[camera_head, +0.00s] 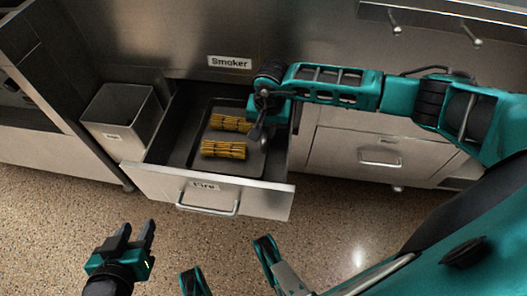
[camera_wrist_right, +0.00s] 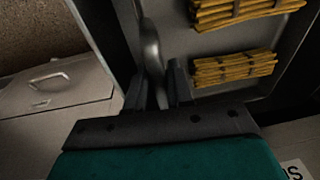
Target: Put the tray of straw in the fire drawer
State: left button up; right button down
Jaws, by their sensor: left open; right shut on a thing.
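The fire drawer (camera_head: 235,194) is pulled open, with a "Fire" label and a bar handle on its front. The dark tray (camera_head: 222,167) lies inside the drawer. Two tied straw bundles, a nearer one (camera_head: 223,149) and a farther one (camera_head: 230,123), lie on it. My right gripper (camera_head: 257,132) is at the tray's right side, shut on its rim or handle; the exact contact is partly hidden. The right wrist view shows the gripper (camera_wrist_right: 158,88) at the tray's edge (camera_wrist_right: 207,44) beside the straw. My left gripper (camera_head: 141,236) is open and empty, in front of the drawer, low at left.
An open metal bin (camera_head: 119,112) stands left of the drawer. A "Smoker" label (camera_head: 230,62) is on the steel panel behind. A closed drawer (camera_head: 352,156) with a bar handle is to the right.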

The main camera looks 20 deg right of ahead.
notch_tip(320, 180, down, 5)
jog(key=shift+f+b, duration=0.1)
jog(key=shift+b, duration=0.45)
notch_tip(320, 180, down, 4)
jog(key=shift+a+r+b, duration=0.1)
jog(key=shift+b, duration=0.65)
jog(key=shift+f, duration=0.25)
pick_arm(q)
jog(key=shift+w+d+f+h, duration=0.3)
jog(key=shift+d+f, duration=0.15)
jog(key=shift+f, duration=0.1)
pick_arm(e)
jog(key=shift+r, duration=0.1)
jog(key=c, duration=1)
grip_release()
jog(key=r+p, duration=0.1)
jog(key=r, duration=0.3)
jog(key=s+r+p, duration=0.1)
jog(key=r+p, duration=0.1)
jog(key=r, duration=0.2)
jog(key=r+p, duration=0.1)
jog(key=r, duration=0.2)
jog(key=shift+s+r, duration=0.35)
jog(key=shift+r, duration=0.05)
pick_arm(q)
jog(key=shift+s+a+r, duration=0.3)
jog(key=shift+a+r, duration=0.4)
jog(key=shift+r, duration=0.25)
